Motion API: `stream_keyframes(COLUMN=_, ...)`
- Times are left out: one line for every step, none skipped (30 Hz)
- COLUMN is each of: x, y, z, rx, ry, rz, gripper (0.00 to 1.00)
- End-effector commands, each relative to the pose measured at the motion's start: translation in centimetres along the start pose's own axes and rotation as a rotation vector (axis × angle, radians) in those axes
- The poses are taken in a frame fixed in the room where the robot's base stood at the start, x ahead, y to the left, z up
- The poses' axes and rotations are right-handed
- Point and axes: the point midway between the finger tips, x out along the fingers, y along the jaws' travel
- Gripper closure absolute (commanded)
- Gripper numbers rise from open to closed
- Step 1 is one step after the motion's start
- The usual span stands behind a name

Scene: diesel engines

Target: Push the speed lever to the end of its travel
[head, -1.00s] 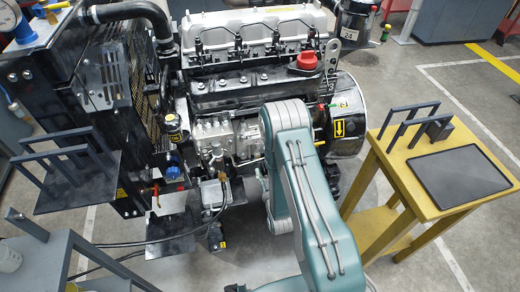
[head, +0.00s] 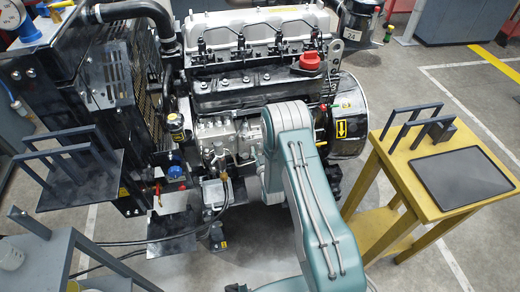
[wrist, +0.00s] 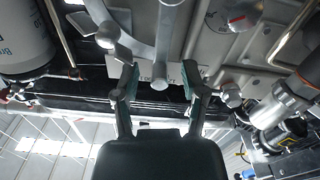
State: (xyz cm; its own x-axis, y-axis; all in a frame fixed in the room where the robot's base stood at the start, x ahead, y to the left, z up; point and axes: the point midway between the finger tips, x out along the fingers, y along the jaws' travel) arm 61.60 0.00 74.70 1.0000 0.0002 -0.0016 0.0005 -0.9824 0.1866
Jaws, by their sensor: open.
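In the wrist view, a grey metal lever (wrist: 167,45) hangs down from the top edge and ends in a rounded tip between my fingers. I take it for the speed lever, but no readable label confirms this. My gripper (wrist: 159,80) is open, with one finger on each side of the lever's tip. I cannot tell whether either finger touches it. A pale plate with partly hidden lettering (wrist: 140,69) lies behind the tip. In the head view, my arm hides the gripper and the lever; the engine's pump side (head: 215,135) shows just left of the arm.
A dial with a red pointer (wrist: 237,17) is at the upper right of the wrist view. A white cylinder (wrist: 25,40) stands at left and metal pipe fittings (wrist: 280,105) at right. A yellow table (head: 405,165) stands right of the engine in the head view.

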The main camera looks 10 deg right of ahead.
Motion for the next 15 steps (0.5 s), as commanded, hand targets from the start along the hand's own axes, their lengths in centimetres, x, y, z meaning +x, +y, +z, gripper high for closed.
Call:
stream_keyframes(x=-0.01, y=0.0, z=0.01, rx=0.0, ry=0.0, rz=0.0, gripper=0.45)
stream_keyframes(x=-0.02, y=0.0, z=0.01, rx=0.0, ry=0.0, rz=0.0, gripper=0.45)
stream_keyframes(x=-0.02, y=0.0, z=0.01, rx=0.0, ry=0.0, rz=0.0, gripper=0.45)
stream_keyframes(x=-0.02, y=0.0, z=0.01, rx=0.0, ry=0.0, rz=0.0, gripper=0.45)
stream_keyframes(x=-0.03, y=0.0, z=0.01, rx=0.0, ry=0.0, rz=0.0, gripper=0.58)
stream_keyframes(x=-0.03, y=0.0, z=0.01, rx=0.0, ry=0.0, rz=0.0, gripper=0.76)
stream_keyframes(x=-0.03, y=0.0, z=0.01, rx=0.0, ry=0.0, rz=0.0, gripper=0.89)
stream_keyframes(x=-0.04, y=0.0, z=0.01, rx=0.0, ry=0.0, rz=0.0, gripper=1.0)
stream_keyframes(x=-0.04, y=0.0, z=0.01, rx=0.0, ry=0.0, rz=0.0, gripper=1.0)
stream_keyframes(x=-0.03, y=-0.01, z=0.01, rx=0.0, ry=0.0, rz=0.0, gripper=1.0)
stream_keyframes(x=-0.03, y=-0.01, z=0.01, rx=0.0, ry=0.0, rz=0.0, gripper=1.0)
stream_keyframes(x=-0.02, y=-0.01, z=0.01, rx=0.0, ry=0.0, rz=0.0, gripper=1.0)
stream_keyframes(x=-0.02, y=-0.01, z=0.01, rx=0.0, ry=0.0, rz=0.0, gripper=1.0)
stream_keyframes(x=-0.02, y=0.0, z=0.01, rx=0.001, ry=0.0, rz=0.0, gripper=1.0)
stream_keyframes(x=-0.01, y=0.04, z=0.02, rx=0.005, ry=0.0, rz=0.0, gripper=1.0)
